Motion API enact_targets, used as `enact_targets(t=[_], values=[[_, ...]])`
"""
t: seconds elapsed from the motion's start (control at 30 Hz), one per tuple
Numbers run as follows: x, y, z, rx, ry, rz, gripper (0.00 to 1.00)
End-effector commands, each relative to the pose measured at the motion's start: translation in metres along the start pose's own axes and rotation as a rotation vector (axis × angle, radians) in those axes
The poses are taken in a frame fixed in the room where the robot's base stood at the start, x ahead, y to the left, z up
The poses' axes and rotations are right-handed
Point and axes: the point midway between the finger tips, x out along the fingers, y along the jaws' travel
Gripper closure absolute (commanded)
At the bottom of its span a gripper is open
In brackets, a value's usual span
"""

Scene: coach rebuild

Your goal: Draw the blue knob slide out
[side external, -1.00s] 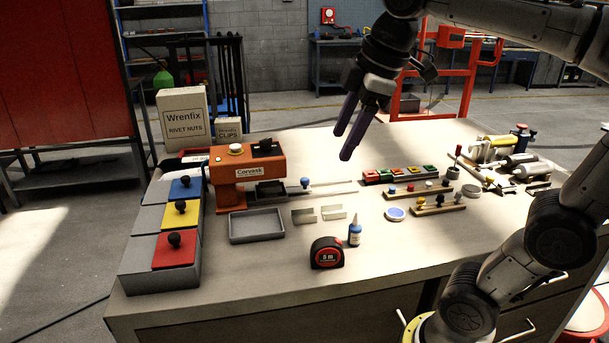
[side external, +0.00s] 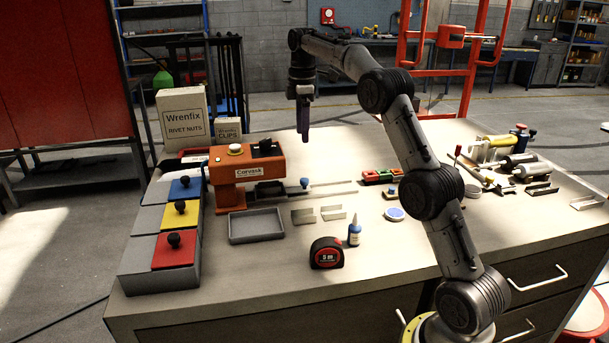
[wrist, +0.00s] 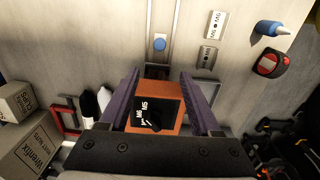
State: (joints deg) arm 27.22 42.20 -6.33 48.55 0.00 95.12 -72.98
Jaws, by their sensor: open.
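The blue knob (side external: 304,183) stands on the dark slide (side external: 270,189) at the right side of the orange Corvask machine (side external: 240,172). In the wrist view the blue knob (wrist: 160,44) lies beyond the fingertips, roughly in line with the gap between them. The orange machine (wrist: 172,91) with its black labelled top shows between the purple fingers. My gripper (side external: 304,138) points down, high above the bench near the knob. It also shows in the wrist view (wrist: 159,75), open and empty, apart from the knob.
A thin rail (side external: 335,188) runs right from the slide. A grey tray (side external: 256,226), metal clips (side external: 318,214), a blue bottle (side external: 354,232) and a tape measure (side external: 327,253) stand in front. Colored-lid bins (side external: 180,215) are left.

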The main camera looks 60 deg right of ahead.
Motion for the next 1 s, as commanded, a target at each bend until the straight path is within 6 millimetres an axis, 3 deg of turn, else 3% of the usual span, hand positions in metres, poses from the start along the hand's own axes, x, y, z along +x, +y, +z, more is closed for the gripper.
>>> enact_targets(t=[0.27,0.7,1.0], values=[[0.025,0.002,0.006,0.014,-0.004,-0.012,0.36],[0.108,0.001,0.006,0.014,-0.004,-0.010,0.36],[0.139,0.001,0.006,0.014,-0.003,-0.007,0.36]])
